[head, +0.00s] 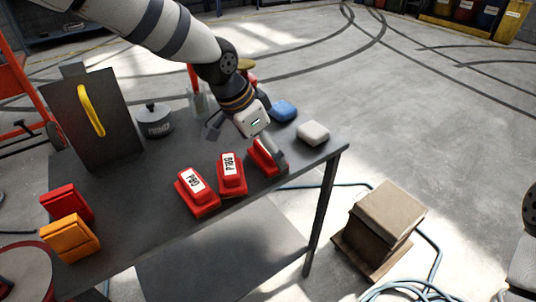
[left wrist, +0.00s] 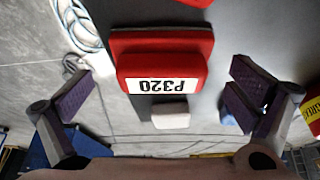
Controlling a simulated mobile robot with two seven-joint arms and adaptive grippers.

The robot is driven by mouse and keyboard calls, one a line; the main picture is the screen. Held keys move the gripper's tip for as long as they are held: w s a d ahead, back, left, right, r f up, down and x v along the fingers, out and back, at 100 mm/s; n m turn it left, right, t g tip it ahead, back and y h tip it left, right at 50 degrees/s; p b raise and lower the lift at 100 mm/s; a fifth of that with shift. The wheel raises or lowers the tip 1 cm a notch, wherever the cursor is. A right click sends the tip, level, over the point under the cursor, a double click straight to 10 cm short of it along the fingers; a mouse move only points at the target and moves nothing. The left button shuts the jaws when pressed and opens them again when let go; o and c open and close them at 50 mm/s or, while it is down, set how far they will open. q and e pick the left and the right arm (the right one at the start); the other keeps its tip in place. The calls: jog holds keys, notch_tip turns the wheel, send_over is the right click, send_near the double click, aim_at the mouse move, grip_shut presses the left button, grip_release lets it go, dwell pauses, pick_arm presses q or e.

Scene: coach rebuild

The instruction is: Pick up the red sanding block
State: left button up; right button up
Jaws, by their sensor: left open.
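Three red sanding blocks with white labels stand in a row on the dark table (head: 130,235). The rightmost red sanding block (head: 262,160) is partly hidden behind my left gripper (head: 245,143). In the left wrist view a red sanding block (left wrist: 160,62) labelled P320 lies between the spread fingers, with clear gaps on both sides. My left gripper is open and empty above it. The middle red block (head: 231,176) and the left red block (head: 197,193) stand apart from it. My right gripper is out of view.
A white block (head: 313,132) and a blue block (head: 284,110) lie beyond the gripper. A grey pot (head: 154,120), a dark panel (head: 85,135) with a yellow handle, and a red item (head: 67,202) and an orange item (head: 70,237) stand left. Boxes (head: 390,208) sit on the floor.

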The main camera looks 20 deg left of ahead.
pick_arm(q)
jog(key=shift+x, duration=0.9)
jog(key=shift+r, duration=0.15)
jog(key=shift+c, duration=0.2)
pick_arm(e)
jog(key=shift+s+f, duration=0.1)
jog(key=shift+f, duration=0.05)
pick_arm(q)
jog(key=c, duration=1.3)
jog(key=shift+o, duration=0.2)
notch_tip(320, 180, up, 4)
jog(key=shift+w+f, duration=0.15)
jog(key=shift+f, duration=0.05)
jog(key=s+d+r+p, duration=0.2)
jog(key=s+d+r, duration=0.3)
jog(key=s+r, duration=0.4)
jog(key=s, duration=0.4)
jog(key=shift+s, duration=0.15)
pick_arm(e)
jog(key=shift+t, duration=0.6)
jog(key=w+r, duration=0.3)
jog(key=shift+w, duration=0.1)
